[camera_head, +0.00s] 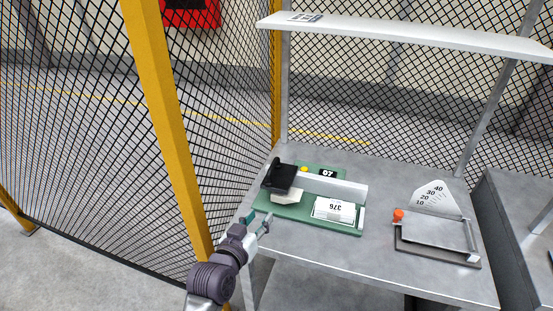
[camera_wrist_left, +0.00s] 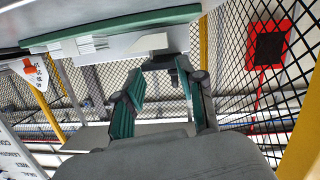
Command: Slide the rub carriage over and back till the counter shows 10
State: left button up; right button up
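The rub tester has a green base (camera_head: 295,222) on the grey bench. Its black rub carriage (camera_head: 284,178), with an upright handle, sits at the left end of the light rail (camera_head: 337,186). A pale piece (camera_head: 288,197) shows just below the carriage. The counter (camera_head: 327,173) behind the rail appears to read 07. My left gripper (camera_head: 258,220) is in front of the base's left front edge, apart from the carriage. In the left wrist view its fingers (camera_wrist_left: 162,82) are spread with nothing between them. My right gripper is not in view.
A white printed card (camera_head: 333,209) lies on the base's right part. A device with an orange knob (camera_head: 398,215) and a fan-shaped scale (camera_head: 434,197) stands farther right. A shelf (camera_head: 400,35) hangs above. A yellow post (camera_head: 165,120) and mesh fence stand at left.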

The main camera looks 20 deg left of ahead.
aim_at(275, 162)
pick_arm(q)
jog(key=w+r, duration=0.1)
jog(key=w, duration=0.4)
jog(key=w+r+t, duration=0.1)
jog(key=w+r, duration=0.1)
jog(key=w, duration=0.4)
jog(key=w+r+n+t+y, duration=0.1)
jog(key=w+r, duration=0.1)
jog(key=w, duration=0.4)
jog(key=shift+a+p, duration=0.3)
grip_shut()
